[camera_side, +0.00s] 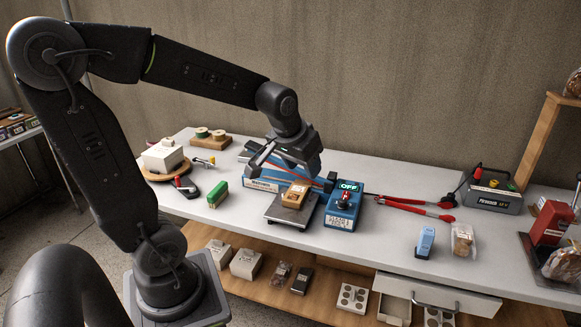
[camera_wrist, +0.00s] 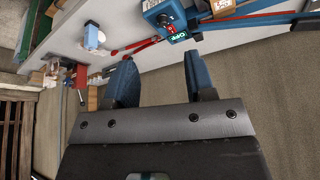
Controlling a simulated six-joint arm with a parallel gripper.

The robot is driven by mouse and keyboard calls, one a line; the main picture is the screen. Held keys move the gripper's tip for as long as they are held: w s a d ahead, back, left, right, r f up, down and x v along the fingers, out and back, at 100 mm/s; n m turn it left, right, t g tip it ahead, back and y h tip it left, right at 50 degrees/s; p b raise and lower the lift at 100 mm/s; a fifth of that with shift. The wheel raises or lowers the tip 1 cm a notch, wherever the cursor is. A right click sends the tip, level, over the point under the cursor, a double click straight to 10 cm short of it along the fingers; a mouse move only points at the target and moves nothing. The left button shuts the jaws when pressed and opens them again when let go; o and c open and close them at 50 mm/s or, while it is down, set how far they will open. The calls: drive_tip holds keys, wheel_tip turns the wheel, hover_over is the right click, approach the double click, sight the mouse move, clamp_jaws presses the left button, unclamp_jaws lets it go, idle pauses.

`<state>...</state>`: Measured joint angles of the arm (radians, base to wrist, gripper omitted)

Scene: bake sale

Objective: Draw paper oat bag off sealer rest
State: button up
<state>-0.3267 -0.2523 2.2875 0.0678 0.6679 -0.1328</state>
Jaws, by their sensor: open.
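The tan paper oat bag (camera_side: 295,195) with a pale label lies on the grey plate of the sealer rest (camera_side: 290,216), in front of the blue sealer (camera_side: 262,184). In the wrist view the bag (camera_wrist: 221,6) shows only at the top edge, partly cut off. The blue switch box (camera_side: 343,208) reading OFF stands just right of the rest; it also shows in the wrist view (camera_wrist: 176,30). My gripper (camera_side: 289,168) is open and empty, above and behind the bag, and hides part of the sealer. In the wrist view my fingers (camera_wrist: 158,75) are apart with nothing between them.
Red-handled tongs (camera_side: 410,206) lie right of the switch box. A blue carton (camera_side: 425,242) and a clear bag (camera_side: 463,240) stand near the front edge. A green brush (camera_side: 217,193) lies at left. The table between the switch box and carton is mostly clear.

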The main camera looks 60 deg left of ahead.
sight(296, 193)
drive_tip(key=shift+o, duration=1.4)
drive_tip(key=w+a+f+n, duration=0.2)
drive_tip(key=w+a+f, duration=0.1)
drive_tip(key=a, duration=0.5)
drive_tip(key=shift+w+f+g+y, duration=0.15)
drive_tip(key=shift+f+g+y, duration=0.25)
drive_tip(key=shift+f, duration=0.35)
drive_tip(key=o, duration=0.5)
drive_tip(key=a+f+n, duration=0.2)
drive_tip(key=a+f, duration=0.3)
drive_tip(key=a, duration=0.2)
drive_tip(key=shift+w+a+g, duration=0.15)
drive_tip(key=shift+w+g, duration=0.15)
drive_tip(key=shift+w, duration=0.15)
drive_tip(key=x, duration=1.3)
drive_tip(key=shift+w+a+f, duration=0.15)
drive_tip(key=shift+a, duration=0.1)
drive_tip(key=shift+c, duration=0.2)
drive_tip(key=c, duration=0.7)
drive_tip(key=shift+d, duration=0.1)
drive_tip(key=shift+c, duration=0.2)
drive_tip(key=shift+s+d, duration=2)
drive_tip(key=shift+s, duration=0.15)
